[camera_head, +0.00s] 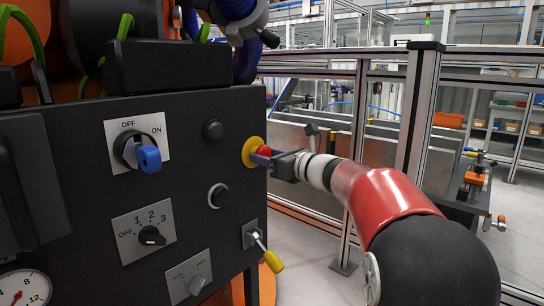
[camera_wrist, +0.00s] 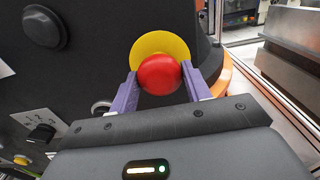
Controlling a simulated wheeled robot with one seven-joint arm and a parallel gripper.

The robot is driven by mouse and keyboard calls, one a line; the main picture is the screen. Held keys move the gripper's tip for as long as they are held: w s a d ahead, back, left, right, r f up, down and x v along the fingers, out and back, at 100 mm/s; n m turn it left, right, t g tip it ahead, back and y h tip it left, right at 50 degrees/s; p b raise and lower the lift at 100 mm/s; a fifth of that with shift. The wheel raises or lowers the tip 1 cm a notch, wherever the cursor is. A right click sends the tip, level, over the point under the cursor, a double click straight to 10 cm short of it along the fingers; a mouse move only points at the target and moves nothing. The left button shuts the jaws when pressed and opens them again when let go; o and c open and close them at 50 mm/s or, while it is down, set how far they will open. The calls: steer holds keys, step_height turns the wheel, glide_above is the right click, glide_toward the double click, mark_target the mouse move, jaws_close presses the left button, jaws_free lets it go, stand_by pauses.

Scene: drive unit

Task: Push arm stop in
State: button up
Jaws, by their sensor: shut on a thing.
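The arm stop is a red mushroom button (camera_head: 265,150) on a yellow round plate (camera_head: 249,153), near the right edge of the dark panel. In the wrist view the red button (camera_wrist: 159,74) sits in front of its yellow plate (camera_wrist: 158,48). My gripper (camera_head: 262,157) reaches it from the right. Its purple fingers stand on either side of the red button, one left and one right, and it is shut on the button; my gripper also shows in the wrist view (camera_wrist: 159,72). How far the button is pressed in cannot be told.
The dark panel (camera_head: 85,190) also carries a blue-handled OFF/ON switch (camera_head: 147,157), black buttons (camera_head: 213,130), a numbered selector (camera_head: 151,235) and a gauge (camera_head: 22,290). A metal-framed fence (camera_head: 417,115) stands behind my arm.

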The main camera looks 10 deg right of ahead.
steer(key=o, duration=1.3)
steer(key=shift+w+a, duration=0.1)
steer(key=shift+o, duration=0.2)
steer(key=v, duration=0.7)
steer(key=shift+s+d, duration=0.25)
steer(key=shift+s, duration=0.05)
